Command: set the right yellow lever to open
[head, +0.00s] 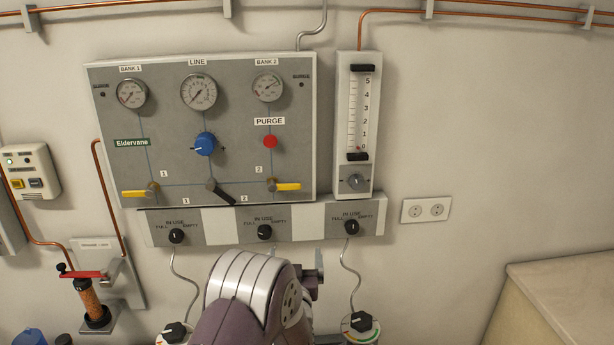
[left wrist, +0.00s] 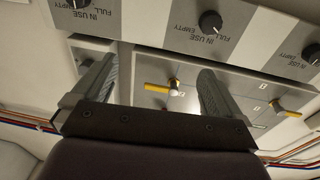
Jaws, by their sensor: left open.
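The right yellow lever (head: 287,186) sits at the lower right of the grey gas panel (head: 172,108). Its handle lies about horizontal, pointing right from its brass pivot. In the left wrist view, which is upside down, the lever (left wrist: 160,88) shows between my open fingers, with its handle pointing left. My left gripper (head: 318,268) is below and right of the lever in the head view, apart from it and empty. Its two fingers (left wrist: 150,88) show in the left wrist view. My forearm hides part of the gripper in the head view. My right gripper is not seen.
The left yellow lever (head: 135,192) points left. A black lever (head: 222,192) sits between the two. Below the panel is a strip with black knobs (head: 264,232). A flowmeter (head: 356,120) stands right of the panel. Bare wall lies right of the socket (head: 426,209).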

